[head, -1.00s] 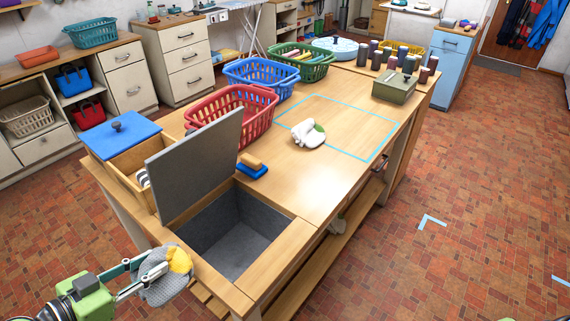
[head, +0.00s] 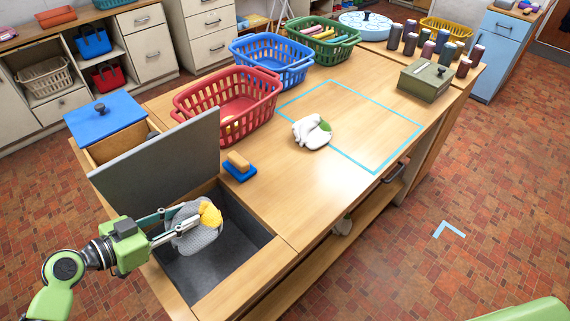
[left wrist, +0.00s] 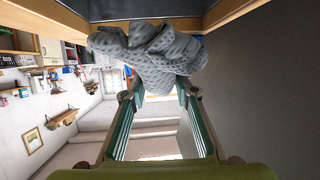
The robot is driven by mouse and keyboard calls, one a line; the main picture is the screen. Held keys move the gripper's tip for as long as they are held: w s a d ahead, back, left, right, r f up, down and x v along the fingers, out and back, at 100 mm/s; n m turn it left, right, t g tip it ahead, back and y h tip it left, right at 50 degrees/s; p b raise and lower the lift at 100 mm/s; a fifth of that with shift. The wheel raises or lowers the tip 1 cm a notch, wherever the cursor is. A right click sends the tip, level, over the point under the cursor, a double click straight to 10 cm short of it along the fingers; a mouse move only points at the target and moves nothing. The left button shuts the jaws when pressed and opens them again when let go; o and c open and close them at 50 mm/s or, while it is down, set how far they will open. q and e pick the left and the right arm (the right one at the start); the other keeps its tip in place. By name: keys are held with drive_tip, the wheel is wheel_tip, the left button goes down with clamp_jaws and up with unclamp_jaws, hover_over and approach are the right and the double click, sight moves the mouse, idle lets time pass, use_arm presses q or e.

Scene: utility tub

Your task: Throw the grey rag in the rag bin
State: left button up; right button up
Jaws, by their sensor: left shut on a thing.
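The rag hides part of the bin's inside. My right gripper is not in view.
A red basket (head: 228,105), a blue basket (head: 272,60) and a white bundle (head: 312,133) stand farther back. A wooden box with a blue lid (head: 103,117) is left of the raised lid. The table's right middle is clear.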

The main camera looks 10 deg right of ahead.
use_arm(q)
drive_tip(key=f, duration=0.1)
drive_tip(key=f+b, duration=0.1)
drive_tip(key=f, duration=0.1)
drive_tip(key=f+b, duration=0.1)
drive_tip(key=shift+w+d+f, duration=0.15)
drive_tip(key=shift+d+f, duration=0.05)
drive_tip(key=shift+d, duration=0.05)
drive_tip(key=shift+a+f+b, duration=0.1)
drive_tip(key=shift+f+b, duration=0.2)
drive_tip(key=shift+f, duration=0.05)
drive_tip(key=o, duration=1.2)
drive_tip(key=v, duration=1.2)
